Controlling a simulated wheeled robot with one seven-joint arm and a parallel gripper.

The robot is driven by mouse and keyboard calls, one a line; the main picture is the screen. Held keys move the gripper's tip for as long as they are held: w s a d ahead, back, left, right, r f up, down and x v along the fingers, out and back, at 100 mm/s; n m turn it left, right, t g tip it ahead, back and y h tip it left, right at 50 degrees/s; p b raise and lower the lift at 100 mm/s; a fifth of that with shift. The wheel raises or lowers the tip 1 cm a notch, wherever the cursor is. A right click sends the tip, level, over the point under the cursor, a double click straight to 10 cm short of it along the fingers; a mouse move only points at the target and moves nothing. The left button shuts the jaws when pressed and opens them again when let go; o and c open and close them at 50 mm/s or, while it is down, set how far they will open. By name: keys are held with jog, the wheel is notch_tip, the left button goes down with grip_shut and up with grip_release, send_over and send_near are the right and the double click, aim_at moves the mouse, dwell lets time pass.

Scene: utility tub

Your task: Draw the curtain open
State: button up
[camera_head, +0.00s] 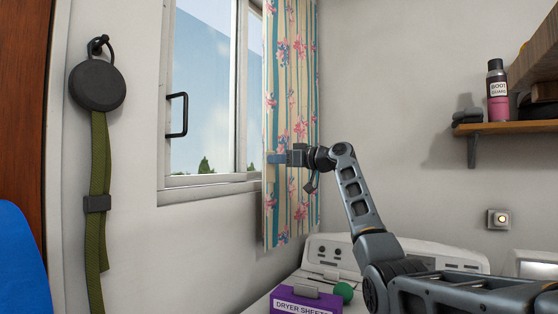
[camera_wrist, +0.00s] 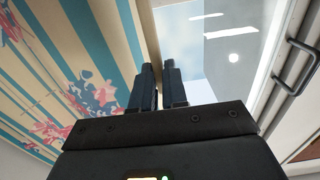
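The curtain (camera_head: 296,95) is cream with teal stripes and pink flowers. It hangs at the right side of the window (camera_head: 205,95), covering its right end, with much of the glass bare to its left. My gripper (camera_head: 277,158) is at the curtain's left edge, below mid-height, with a finger showing in front of the cloth. In the wrist view the curtain (camera_wrist: 75,55) fills the left side. My gripper's fingers (camera_wrist: 161,75) are close together there, and the curtain's edge runs into the narrow gap between them. The far finger is hidden in the head view.
A window handle (camera_head: 179,115) sticks out left of the curtain. A green strap (camera_head: 97,200) hangs on the left wall. A white appliance (camera_head: 345,250) and a purple dryer-sheet box (camera_head: 300,300) stand below. A shelf (camera_head: 510,127) holds a can at right.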

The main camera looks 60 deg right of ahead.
jog(key=o, duration=0.4)
jog(key=shift+a, duration=0.2)
jog(key=s+b, duration=0.2)
jog(key=s, duration=0.6)
jog(key=shift+a, duration=0.15)
